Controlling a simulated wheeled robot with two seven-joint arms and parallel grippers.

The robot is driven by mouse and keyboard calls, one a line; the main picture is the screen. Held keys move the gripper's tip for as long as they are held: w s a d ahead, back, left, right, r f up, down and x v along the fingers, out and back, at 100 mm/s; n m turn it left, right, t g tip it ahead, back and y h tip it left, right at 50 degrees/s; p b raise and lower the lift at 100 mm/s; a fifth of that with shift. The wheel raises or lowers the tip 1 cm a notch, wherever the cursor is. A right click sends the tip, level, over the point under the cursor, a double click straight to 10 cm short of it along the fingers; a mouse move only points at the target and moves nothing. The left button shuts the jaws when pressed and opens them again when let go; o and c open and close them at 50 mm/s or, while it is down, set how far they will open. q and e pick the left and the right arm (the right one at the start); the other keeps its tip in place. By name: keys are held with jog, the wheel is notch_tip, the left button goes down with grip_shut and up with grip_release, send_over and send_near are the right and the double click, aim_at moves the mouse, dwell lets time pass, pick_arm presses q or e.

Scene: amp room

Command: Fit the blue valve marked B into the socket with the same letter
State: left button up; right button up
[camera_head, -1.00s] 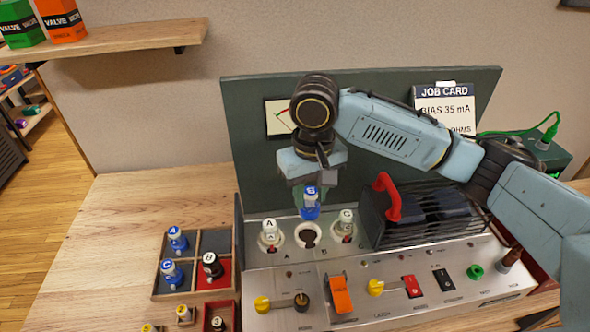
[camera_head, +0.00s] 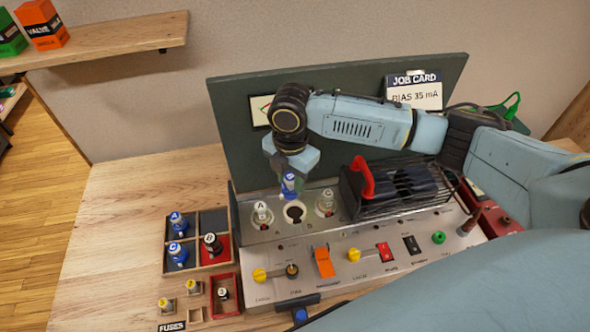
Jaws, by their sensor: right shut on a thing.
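My right gripper (camera_head: 287,172) is shut on the blue valve (camera_head: 289,185) and points down, with the valve hanging upright below it. The valve is just above the middle socket (camera_head: 294,214), which is dark and empty; I cannot tell whether its base touches the socket. A white valve marked A (camera_head: 262,212) stands in the socket to the left. Another white valve (camera_head: 325,203), seemingly marked C, stands in the socket to the right. The letter by the middle socket is too small to read now.
A compartment tray (camera_head: 198,270) on the left holds blue valves A (camera_head: 179,224) and C (camera_head: 178,254) and a black valve (camera_head: 212,245). Switches and knobs line the front panel.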

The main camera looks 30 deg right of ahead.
jog(key=n+p, duration=0.1)
jog(key=n, duration=0.2)
jog(key=n+p, duration=0.1)
jog(key=n, duration=0.1)
jog(key=n+p, duration=0.1)
jog(key=n, duration=0.2)
jog(key=shift+s+d+f+n+p, duration=0.1)
jog(key=shift+s+d+n+p, duration=0.15)
jog(key=shift+n+p, duration=0.1)
pick_arm(q)
notch_tip(320, 180, up, 6)
jog(key=p, duration=0.2)
pick_arm(e)
jog(key=n, duration=0.4)
jog(key=shift+d+f+n, duration=0.15)
jog(key=shift+f+n, duration=0.2)
jog(key=shift+s+f+b, duration=0.1)
jog(key=shift+f+b, duration=0.15)
jog(key=shift+b, duration=0.1)
notch_tip(320, 180, down, 5)
jog(key=b, duration=0.5)
jog(key=shift+r, duration=0.15)
pick_arm(q)
jog(key=f, duration=0.5)
jog(key=shift+s+a, duration=0.2)
jog(key=shift+s, duration=0.2)
jog(key=shift+r+p, duration=0.55)
jog(key=shift+p, duration=0.1)
